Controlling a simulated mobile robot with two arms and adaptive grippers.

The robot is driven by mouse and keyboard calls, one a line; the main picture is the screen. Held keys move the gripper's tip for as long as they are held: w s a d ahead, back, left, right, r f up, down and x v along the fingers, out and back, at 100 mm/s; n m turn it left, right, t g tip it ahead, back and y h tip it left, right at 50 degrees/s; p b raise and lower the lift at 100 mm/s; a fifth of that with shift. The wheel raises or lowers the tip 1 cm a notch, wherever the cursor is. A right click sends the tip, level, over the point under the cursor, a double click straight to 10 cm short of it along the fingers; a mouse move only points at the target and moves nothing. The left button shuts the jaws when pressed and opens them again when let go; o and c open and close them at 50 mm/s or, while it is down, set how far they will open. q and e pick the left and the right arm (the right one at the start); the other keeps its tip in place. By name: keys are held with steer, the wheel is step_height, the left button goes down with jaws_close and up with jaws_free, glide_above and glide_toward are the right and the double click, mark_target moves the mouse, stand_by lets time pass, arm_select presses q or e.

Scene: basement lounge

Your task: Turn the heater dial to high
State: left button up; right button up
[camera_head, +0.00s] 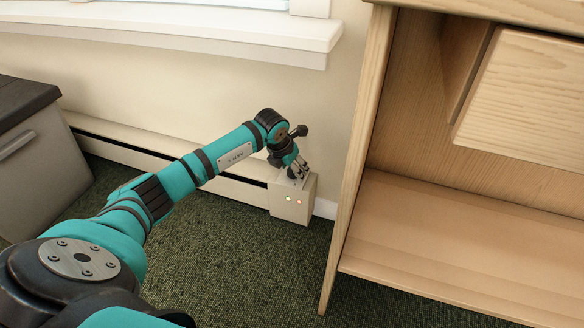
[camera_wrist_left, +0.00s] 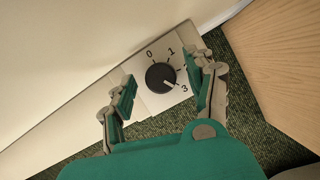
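The baseboard heater (camera_head: 150,142) runs low along the wall and ends in a pale control box (camera_head: 292,207) at the right. The black round dial (camera_wrist_left: 160,76) sits on this box, with 0, 1 and 3 readable around it. Its white pointer mark appears to face the 3. My left gripper (camera_head: 294,168) is at the top of the box in the head view. In the left wrist view its fingers (camera_wrist_left: 165,80) are spread on either side of the dial, with gaps to it. The 2 is mostly hidden by the right finger. My right gripper is not in view.
A wooden shelf unit (camera_head: 460,215) stands just right of the control box, its side panel close to my left gripper. A window sill (camera_head: 180,35) juts out above. A grey cabinet (camera_head: 40,150) stands at the left. Dark green carpet (camera_head: 235,260) is clear in front.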

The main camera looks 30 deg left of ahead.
arm_select(q)
steer(key=shift+s+r, duration=0.1)
steer(key=shift+r, duration=0.3)
steer(key=v, duration=1.1)
